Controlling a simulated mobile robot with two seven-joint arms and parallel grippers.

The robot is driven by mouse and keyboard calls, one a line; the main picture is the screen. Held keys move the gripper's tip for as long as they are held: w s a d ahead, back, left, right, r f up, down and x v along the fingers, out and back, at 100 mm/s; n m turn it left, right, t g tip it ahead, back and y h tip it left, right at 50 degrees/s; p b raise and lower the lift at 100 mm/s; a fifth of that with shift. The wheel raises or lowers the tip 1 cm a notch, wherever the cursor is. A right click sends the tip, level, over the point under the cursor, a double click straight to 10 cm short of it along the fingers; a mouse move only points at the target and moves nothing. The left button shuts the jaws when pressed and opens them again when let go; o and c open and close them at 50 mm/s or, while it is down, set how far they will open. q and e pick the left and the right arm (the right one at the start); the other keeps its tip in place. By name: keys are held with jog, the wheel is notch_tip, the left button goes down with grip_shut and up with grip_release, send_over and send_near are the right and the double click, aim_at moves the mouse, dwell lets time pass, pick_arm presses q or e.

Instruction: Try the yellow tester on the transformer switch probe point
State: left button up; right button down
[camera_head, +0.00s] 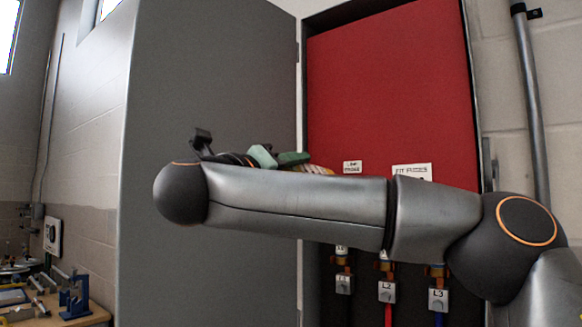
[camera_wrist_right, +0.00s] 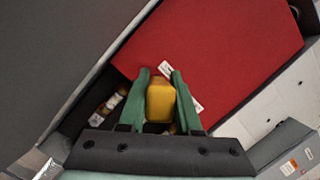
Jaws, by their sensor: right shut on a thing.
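My right gripper (camera_head: 284,158) shows above my forearm in the head view, in front of the open cabinet. Its green fingers (camera_wrist_right: 160,76) are shut on the yellow tester (camera_wrist_right: 160,101) in the right wrist view. A little of the tester (camera_head: 319,169) also shows past the fingers in the head view. A small white label (camera_head: 352,167), seemingly with the word "probe", is on the lower red panel, right of the tester. In the wrist view a white label (camera_wrist_right: 165,69) lies just beyond the fingertips. The probe point itself is hidden. My left gripper is not in view.
The grey cabinet door (camera_head: 215,90) stands open at left of the red panel (camera_head: 390,80). A larger label (camera_head: 412,172) and terminals such as L2 (camera_head: 386,291) sit lower in the cabinet. A workbench (camera_head: 85,318) with tools is at far left.

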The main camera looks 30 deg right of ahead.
jog(key=shift+w+d, duration=0.2)
jog(key=shift+d, duration=0.2)
jog(key=shift+b, duration=0.4)
dwell(1.5)
